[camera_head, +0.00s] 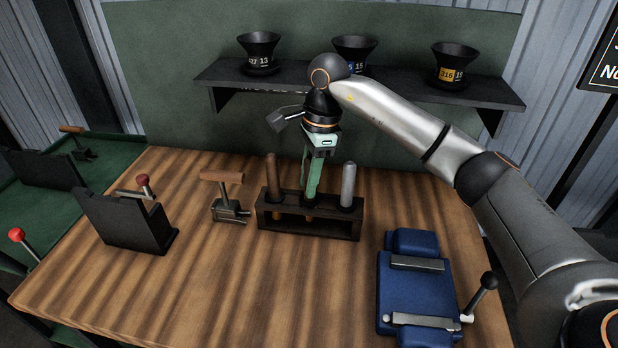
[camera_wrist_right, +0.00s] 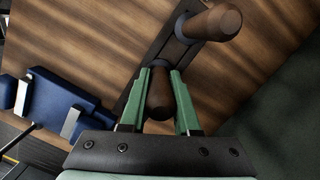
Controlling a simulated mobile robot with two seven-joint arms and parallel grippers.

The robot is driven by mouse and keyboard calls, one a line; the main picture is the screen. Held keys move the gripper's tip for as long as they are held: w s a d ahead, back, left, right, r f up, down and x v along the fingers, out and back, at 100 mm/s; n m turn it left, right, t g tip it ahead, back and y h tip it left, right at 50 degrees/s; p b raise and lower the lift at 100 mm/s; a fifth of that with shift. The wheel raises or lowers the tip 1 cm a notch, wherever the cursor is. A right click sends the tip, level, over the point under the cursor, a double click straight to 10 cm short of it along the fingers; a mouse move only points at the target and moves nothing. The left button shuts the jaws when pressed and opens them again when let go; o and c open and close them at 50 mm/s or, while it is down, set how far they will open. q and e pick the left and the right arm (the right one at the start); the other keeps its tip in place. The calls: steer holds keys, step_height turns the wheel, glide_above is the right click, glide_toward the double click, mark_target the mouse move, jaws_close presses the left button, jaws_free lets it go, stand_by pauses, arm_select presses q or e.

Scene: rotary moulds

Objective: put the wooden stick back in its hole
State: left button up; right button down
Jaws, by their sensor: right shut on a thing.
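A dark rack (camera_head: 335,230) stands on the wooden table. A brown wooden stick (camera_head: 272,178) stands upright in its left hole and a grey metal stick (camera_head: 347,186) in its right hole. My right gripper (camera_head: 312,188) points down at the rack's middle, between these two. In the right wrist view its green fingers (camera_wrist_right: 160,85) are shut on a dark brown wooden stick (camera_wrist_right: 159,95). The fingers hide most of this stick in the head view. A light brown piece shows under the middle of the rack's top, so the stick seems to reach into the middle hole; its depth is unclear.
A clamp with a wooden handle (camera_head: 222,178) stands left of the rack, and a black angled plate (camera_head: 125,222) farther left. A blue fixture with a lever (camera_head: 412,290) is at the front right. Black funnels (camera_head: 454,65) sit on the shelf (camera_head: 400,92) behind.

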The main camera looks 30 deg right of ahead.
mark_target(318, 196)
steer(key=shift+f, duration=0.25)
steer(key=c, duration=0.6)
jaws_free()
steer(key=shift+r, duration=0.1)
steer(key=shift+c, duration=0.2)
step_height(318, 196, up, 12)
steer(key=d, duration=0.2)
steer(key=shift+s+r, duration=0.15)
steer(key=shift+r, duration=0.05)
